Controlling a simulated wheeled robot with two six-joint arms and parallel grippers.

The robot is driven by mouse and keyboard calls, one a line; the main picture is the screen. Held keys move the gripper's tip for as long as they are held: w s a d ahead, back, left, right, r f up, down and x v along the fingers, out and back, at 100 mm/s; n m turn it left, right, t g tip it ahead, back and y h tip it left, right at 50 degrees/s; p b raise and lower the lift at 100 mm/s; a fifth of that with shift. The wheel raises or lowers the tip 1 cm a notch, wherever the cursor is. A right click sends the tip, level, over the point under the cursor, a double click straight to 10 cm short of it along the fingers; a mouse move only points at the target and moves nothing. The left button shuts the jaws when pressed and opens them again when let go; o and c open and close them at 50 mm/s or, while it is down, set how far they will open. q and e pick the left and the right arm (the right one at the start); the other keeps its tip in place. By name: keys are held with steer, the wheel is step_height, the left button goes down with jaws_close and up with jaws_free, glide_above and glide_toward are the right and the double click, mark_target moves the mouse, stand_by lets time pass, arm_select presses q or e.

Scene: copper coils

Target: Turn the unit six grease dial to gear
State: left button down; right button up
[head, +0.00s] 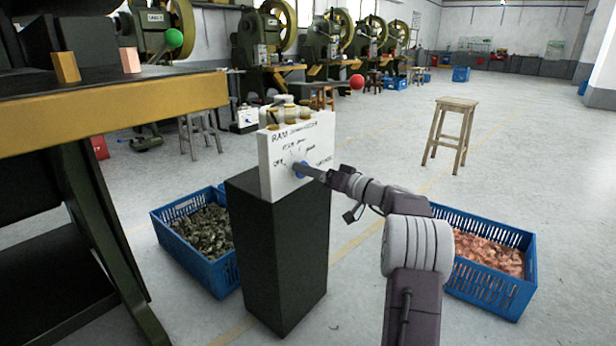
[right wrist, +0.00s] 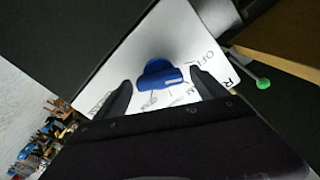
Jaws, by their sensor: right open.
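The grease dial is a blue knob (right wrist: 160,77) on a white hand-lettered panel (head: 290,140), which stands on a black pedestal. In the head view a little of the dial's blue shows at my right gripper (head: 307,170), which hides most of it. In the right wrist view the right gripper (right wrist: 161,88) is open, with one dark finger on each side of the knob and a gap to each. "OFF" is legible near the knob; the other markings are too small or cut off, and I cannot tell which mark the dial points at. My left gripper is not in view.
A blue crate of dark scrap (head: 205,273) is left of the black pedestal (head: 280,250). A blue crate of copper pieces (head: 485,301) is at right. A press table with a yellow edge (head: 120,113) fills the left. A wooden stool (head: 455,103) stands behind on open floor.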

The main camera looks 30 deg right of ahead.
steer(key=shift+w+a, duration=0.25)
steer(key=shift+w, duration=0.4)
steer(key=c, duration=1.4)
steer(key=shift+o, duration=0.2)
